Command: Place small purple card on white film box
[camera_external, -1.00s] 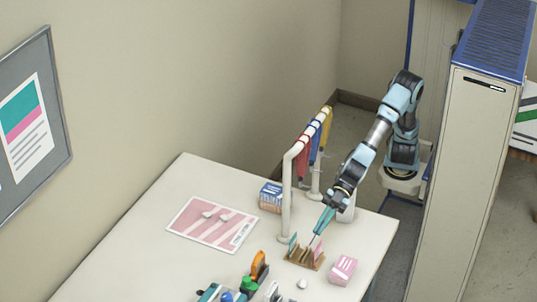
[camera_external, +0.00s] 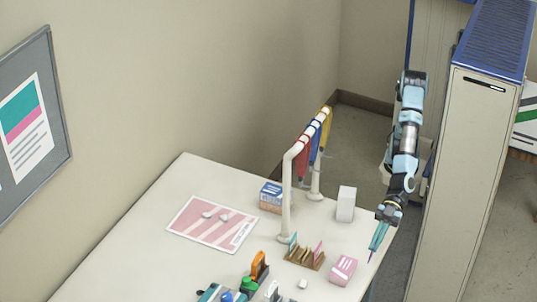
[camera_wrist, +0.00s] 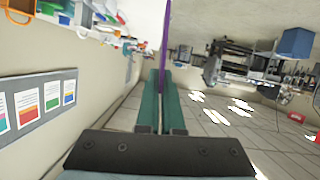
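My gripper (camera_external: 379,240) hangs over the table's right edge, fingers pointing down. In the wrist view its long teal fingers (camera_wrist: 160,100) are closed together on the thin purple card (camera_wrist: 164,45), seen edge-on beyond the tips. The card also shows as a small purple sliver (camera_external: 370,257) under the fingers in the external view. A plain white box (camera_external: 346,204), which looks like the white film box, stands upright near the table's back right edge. It is up and left of my gripper, apart from it.
A wooden card rack (camera_external: 296,257) holds teal and pink cards. A pink box (camera_external: 343,269) stands right of it. A white rail (camera_external: 287,195) with coloured hanging pieces and a blue-white box (camera_external: 271,196) stand left of the white box. A tall cabinet (camera_external: 470,180) is close on the right.

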